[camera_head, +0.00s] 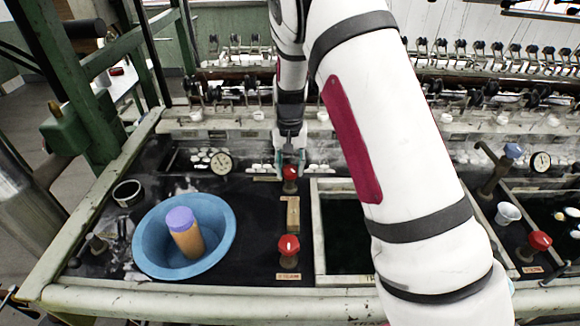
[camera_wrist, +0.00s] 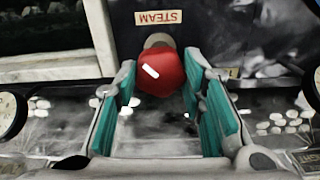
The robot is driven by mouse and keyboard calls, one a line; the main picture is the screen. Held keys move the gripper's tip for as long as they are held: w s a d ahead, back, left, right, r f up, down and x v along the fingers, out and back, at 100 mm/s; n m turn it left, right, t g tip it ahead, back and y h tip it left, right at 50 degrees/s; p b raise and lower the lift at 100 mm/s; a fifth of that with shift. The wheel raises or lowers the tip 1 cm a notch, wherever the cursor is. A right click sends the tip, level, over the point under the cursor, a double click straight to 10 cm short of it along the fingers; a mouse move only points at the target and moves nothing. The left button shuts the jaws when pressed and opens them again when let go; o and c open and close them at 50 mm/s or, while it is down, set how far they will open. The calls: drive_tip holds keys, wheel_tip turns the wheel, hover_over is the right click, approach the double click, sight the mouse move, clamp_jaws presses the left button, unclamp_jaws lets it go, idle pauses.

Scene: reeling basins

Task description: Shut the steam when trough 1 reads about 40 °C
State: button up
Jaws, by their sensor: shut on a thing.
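A red knob (camera_head: 290,173) stands at the back of the black bench, right of the round dial (camera_head: 221,163). My gripper (camera_head: 289,160) is at this knob. In the wrist view the red knob (camera_wrist: 160,72) lies between the teal finger pads of my gripper (camera_wrist: 163,105), and a STEAM label (camera_wrist: 158,17) is beside it. My gripper is shut on the knob. Dial faces show at the left and right edges of the wrist view, cut off. The dial's reading is too small to tell. A dark trough (camera_head: 318,240) lies right of the knob, partly hidden by my arm.
A second red knob (camera_head: 289,245) stands nearer the front. A blue basin (camera_head: 150,245) holds an orange bottle with a purple cap (camera_head: 180,219). Machinery lines the back.

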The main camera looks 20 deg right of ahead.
sight(290, 169)
drive_tip(key=shift+m, duration=0.4)
drive_tip(key=m, duration=0.3)
drive_tip(key=shift+m, duration=2.2)
drive_tip(key=o, duration=1.1)
drive_tip(key=shift+o, duration=0.2)
drive_tip(key=shift+r, duration=0.1)
wheel_tip(290, 169, up, 12)
